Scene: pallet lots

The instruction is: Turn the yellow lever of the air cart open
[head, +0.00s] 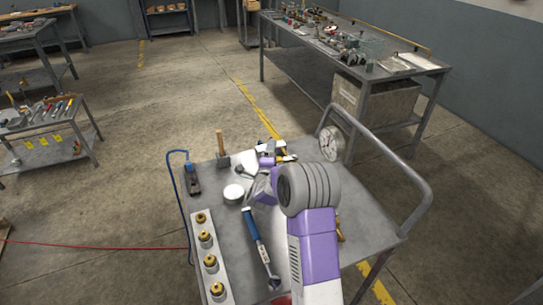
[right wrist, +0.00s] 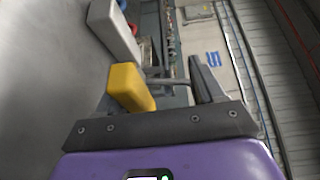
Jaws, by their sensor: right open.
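The yellow lever (right wrist: 130,88) shows in the right wrist view as a blunt yellow block, just ahead of my right gripper's dark palm and left of its visible finger. A thin grey rod runs beside it to the right. My right gripper (right wrist: 160,90) is open; one dark finger is clear on the right, and the other is mostly hidden by the lever. I cannot tell whether they touch. In the head view my right gripper (head: 272,149) is over the far part of the cart top (head: 215,178), where my arm hides much. My left gripper is out of view.
A round gauge (head: 331,143) stands at the cart's far right, by the tubular handle (head: 410,180). A red hose (head: 100,244) crosses the floor.

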